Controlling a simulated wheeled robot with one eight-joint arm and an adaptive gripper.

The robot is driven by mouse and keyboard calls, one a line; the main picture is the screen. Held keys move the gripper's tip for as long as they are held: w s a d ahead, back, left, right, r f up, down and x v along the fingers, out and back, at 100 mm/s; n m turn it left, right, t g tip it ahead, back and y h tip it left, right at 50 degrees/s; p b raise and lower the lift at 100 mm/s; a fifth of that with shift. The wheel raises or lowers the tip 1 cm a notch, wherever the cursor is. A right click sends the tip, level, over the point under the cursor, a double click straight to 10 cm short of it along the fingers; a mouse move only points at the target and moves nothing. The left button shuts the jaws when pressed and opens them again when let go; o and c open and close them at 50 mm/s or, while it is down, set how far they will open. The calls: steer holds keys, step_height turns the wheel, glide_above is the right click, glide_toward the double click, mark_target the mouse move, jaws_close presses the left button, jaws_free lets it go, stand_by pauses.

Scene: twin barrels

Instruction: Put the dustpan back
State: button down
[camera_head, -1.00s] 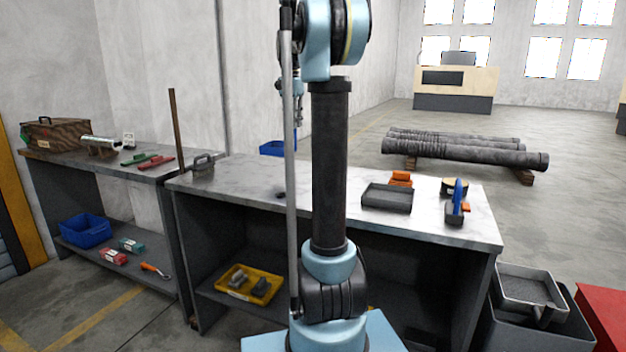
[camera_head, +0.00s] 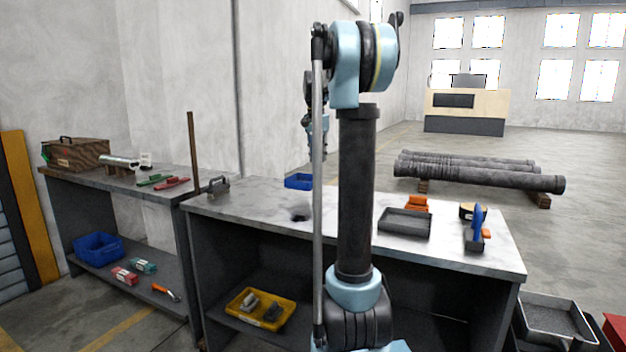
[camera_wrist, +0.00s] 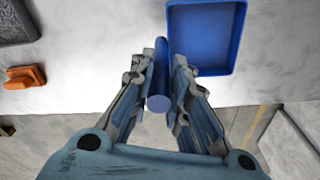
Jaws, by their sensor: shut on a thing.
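The dustpan is blue, with a shallow rectangular pan (camera_wrist: 206,38) and a rounded handle (camera_wrist: 158,88). In the wrist view, my gripper (camera_wrist: 163,75) is shut on the handle, with one finger on each side. The pan lies to the right of the fingers, over the pale bench top. In the head view, the blue pan (camera_head: 298,181) shows at the bench's back edge, below my gripper (camera_head: 316,150), which is small and partly behind my arm. I cannot tell whether the pan touches the bench.
The bench (camera_head: 345,205) carries a dark grey tray (camera_head: 405,224), an orange item (camera_head: 417,204) and an upright blue item (camera_head: 477,222) on the right. A metal-handled block (camera_head: 217,186) stands left. A yellow tray (camera_head: 262,309) is underneath. The left-middle bench top is mostly clear.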

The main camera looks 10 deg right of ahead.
mark_target(318, 169)
steer(key=shift+f, duration=2.85)
steer(key=c, duration=1.5)
jaws_free()
steer(key=shift+c, duration=0.2)
step_height(318, 169, up, 12)
steer(key=shift+s+a, duration=0.3)
steer(key=shift+a, duration=0.05)
